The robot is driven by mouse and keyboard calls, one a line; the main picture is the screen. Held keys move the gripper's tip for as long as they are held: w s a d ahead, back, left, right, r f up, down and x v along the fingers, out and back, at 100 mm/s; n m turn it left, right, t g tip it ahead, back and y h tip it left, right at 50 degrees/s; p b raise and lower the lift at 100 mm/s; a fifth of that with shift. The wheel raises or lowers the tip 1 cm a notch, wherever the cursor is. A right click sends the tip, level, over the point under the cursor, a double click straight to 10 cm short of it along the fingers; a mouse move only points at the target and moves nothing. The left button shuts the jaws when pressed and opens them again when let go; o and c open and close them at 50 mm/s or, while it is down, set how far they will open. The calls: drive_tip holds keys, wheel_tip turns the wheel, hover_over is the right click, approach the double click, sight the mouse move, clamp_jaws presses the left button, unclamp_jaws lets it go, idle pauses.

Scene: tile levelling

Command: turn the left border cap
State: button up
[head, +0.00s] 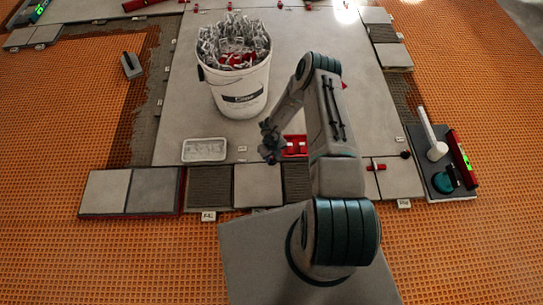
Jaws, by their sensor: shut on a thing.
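My gripper (270,154) is low over the front edge of the large grey tile (330,80), close to the border row. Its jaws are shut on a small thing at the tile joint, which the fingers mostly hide. From its place I take it for the left border cap, but I cannot see its shape or how far it is turned. Another red cap (376,167) stands on the joint to the right of my arm. A red tray (304,152) with red pieces in it lies just right of the gripper, partly behind my arm.
A white bucket (240,97) full of clips stands behind the gripper. A white tray (204,150) lies to its left. Border tiles (154,190) run along the front. A dark board (440,192) at right holds a mallet (436,147) and a red level (461,158).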

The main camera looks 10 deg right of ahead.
drive_tip(key=shift+w, duration=0.1)
drive_tip(key=o, duration=1)
wheel_tip(320, 180, up, 14)
drive_tip(key=p, duration=0.5)
drive_tip(key=shift+f, duration=0.1)
